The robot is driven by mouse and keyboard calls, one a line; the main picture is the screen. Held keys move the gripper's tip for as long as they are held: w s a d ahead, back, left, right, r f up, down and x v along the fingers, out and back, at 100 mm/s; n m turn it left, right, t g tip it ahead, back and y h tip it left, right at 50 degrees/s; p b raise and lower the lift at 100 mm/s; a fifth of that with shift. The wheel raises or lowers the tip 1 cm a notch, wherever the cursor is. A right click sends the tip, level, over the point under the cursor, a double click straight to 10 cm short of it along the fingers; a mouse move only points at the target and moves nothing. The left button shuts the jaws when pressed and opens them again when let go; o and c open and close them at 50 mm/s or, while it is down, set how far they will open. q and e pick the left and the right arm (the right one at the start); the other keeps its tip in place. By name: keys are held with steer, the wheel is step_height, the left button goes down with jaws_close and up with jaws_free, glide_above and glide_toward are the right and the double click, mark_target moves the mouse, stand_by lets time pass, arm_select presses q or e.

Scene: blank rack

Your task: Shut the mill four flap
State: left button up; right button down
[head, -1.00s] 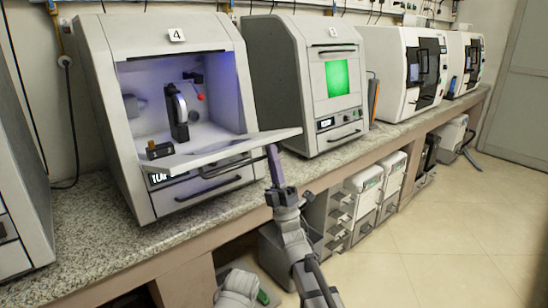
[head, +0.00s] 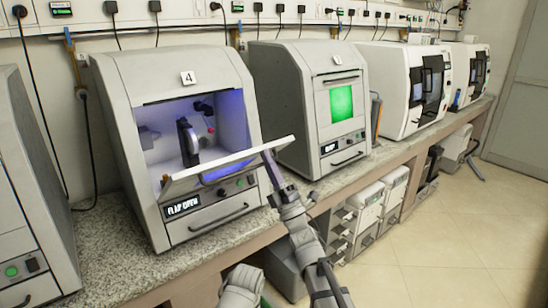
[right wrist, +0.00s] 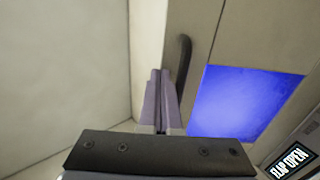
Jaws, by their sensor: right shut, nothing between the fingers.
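Mill four (head: 150,95) is a pale grey cabinet with a "4" label (head: 188,78). Its flap (head: 215,172) is hinged low and stands part open, its free edge tilted up and outward, with the lit chamber (head: 215,120) showing above it. The display (head: 183,207) reads "FLAP OPEN". My right gripper (head: 268,158) is shut and empty, its fingertips at the flap's right end; whether they touch is unclear. In the right wrist view its closed fingers (right wrist: 160,100) are beside a dark handle (right wrist: 183,65) and a blue window (right wrist: 245,100). My left gripper is out of view.
A neighbouring mill (head: 300,110) with a green window stands close on the right, and another grey machine (head: 25,200) on the left. White machines (head: 390,85) stand farther right. The granite worktop (head: 115,250) is bare before mill four. Drawer units (head: 365,200) stand under the bench.

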steer(key=w+a+r+p, duration=0.1)
steer(key=r+p, duration=0.1)
steer(key=p, duration=0.1)
steer(key=w+a+r+g+h+p, duration=0.1)
steer(key=w+r+p, duration=0.1)
steer(key=r+p, duration=0.1)
steer(key=w+a+r+g+p, duration=0.1)
steer(key=r+p, duration=0.1)
steer(key=p, duration=0.2)
steer(key=shift+w+a+r+h, duration=0.15)
steer(key=shift+w+h, duration=0.1)
steer(key=shift+h, duration=0.15)
steer(key=w+a+r+g+h+p, duration=0.2)
steer(key=w+a+r+g+p, duration=0.2)
steer(key=w+a+p, duration=0.6)
steer(key=shift+w+a+r+h+p, duration=0.2)
steer(key=shift+w+r+h+p, duration=0.3)
steer(key=shift+w+p, duration=1.55)
steer(key=shift+w+r, duration=0.1)
steer(key=shift+w, duration=0.05)
